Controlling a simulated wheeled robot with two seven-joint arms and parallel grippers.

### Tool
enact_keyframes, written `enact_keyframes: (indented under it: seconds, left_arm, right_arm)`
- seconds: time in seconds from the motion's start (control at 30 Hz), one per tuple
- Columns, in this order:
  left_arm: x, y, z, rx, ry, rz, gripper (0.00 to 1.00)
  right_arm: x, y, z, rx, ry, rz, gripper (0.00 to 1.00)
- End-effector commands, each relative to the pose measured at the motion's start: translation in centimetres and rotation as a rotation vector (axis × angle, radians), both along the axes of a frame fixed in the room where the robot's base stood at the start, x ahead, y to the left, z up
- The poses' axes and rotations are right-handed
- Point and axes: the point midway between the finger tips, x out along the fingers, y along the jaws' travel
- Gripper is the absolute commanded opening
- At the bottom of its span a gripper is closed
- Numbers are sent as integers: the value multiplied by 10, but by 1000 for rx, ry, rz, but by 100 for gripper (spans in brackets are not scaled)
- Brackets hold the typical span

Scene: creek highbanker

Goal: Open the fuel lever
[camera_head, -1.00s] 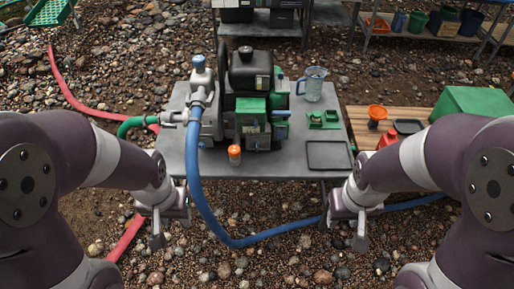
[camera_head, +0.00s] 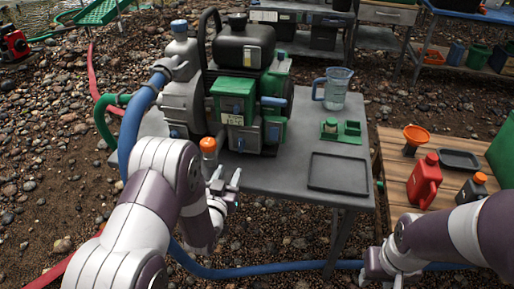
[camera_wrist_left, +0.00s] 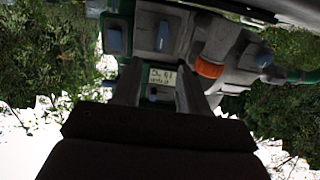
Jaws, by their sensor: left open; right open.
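The pump engine (camera_head: 245,85), with a black tank and green panels, stands on the grey table. Small blue lever-like parts show on it: one on its right side (camera_head: 273,101), one low on its front (camera_head: 241,145). I cannot tell which is the fuel lever. My right gripper (camera_head: 385,274) is open at the lower right, apart from everything.
A black tray (camera_head: 338,174), a green holder (camera_head: 341,131) and a clear jug (camera_head: 333,88) stand on the table's right. A blue hose (camera_head: 133,130) runs down its left side. A wooden bench with a red can (camera_head: 424,181) stands at right.

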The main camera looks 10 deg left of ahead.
Motion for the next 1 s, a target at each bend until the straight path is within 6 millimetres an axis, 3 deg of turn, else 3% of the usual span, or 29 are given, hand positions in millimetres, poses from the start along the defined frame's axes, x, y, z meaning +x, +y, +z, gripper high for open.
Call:
enact_keyframes:
  seconds: [0.17,0.4,0.6,0.73,0.97,1.0]
  left_arm:
    - [16,-1,9,-2,-56,-1,43]
    - [77,-3,8,-2,-56,-1,43]
    - [115,-4,9,-2,-53,0,43]
    - [125,-5,10,-2,-52,0,43]
    - [127,-5,11,-2,-51,0,43]
    - [127,-5,11,-2,-51,0,37]
  right_arm:
    - [0,0,-5,0,1,0,43]
    - [-1,0,-19,0,2,0,43]
    - [-1,0,-26,0,2,0,43]
    - [-1,0,-27,0,2,0,43]
    - [-1,0,-27,0,2,0,43]
    - [-1,0,-27,0,2,0,43]
